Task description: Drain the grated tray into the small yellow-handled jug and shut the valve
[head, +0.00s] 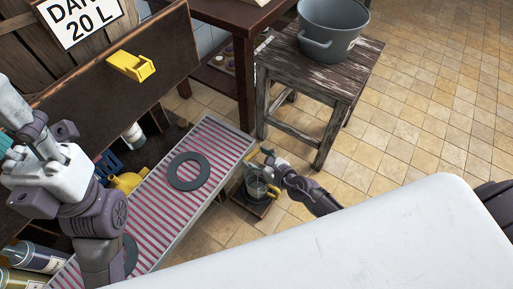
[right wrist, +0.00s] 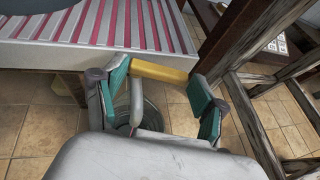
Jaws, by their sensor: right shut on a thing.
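The grated tray (head: 205,150) has pink-red stripes and slopes across the left of the head view; its end shows in the right wrist view (right wrist: 60,22). My right gripper (head: 266,164) is at the tray's lower right end. In the right wrist view its teal fingertips close on the ends of a yellow bar (right wrist: 160,73), apparently the valve handle. Below it stands the clear small jug (head: 255,187) with its yellow handle (head: 273,192); the wrist view shows part of its rim (right wrist: 151,112). Liquid level is unclear. My left arm is at the left; its fingers are unclear.
A dark ring (head: 188,171) lies on the tray, with another partly hidden lower down. A grey bucket (head: 333,30) stands on a worn wooden stool (head: 310,75). A yellow bracket (head: 131,66) is on the brown board. Tiled floor at the right is clear.

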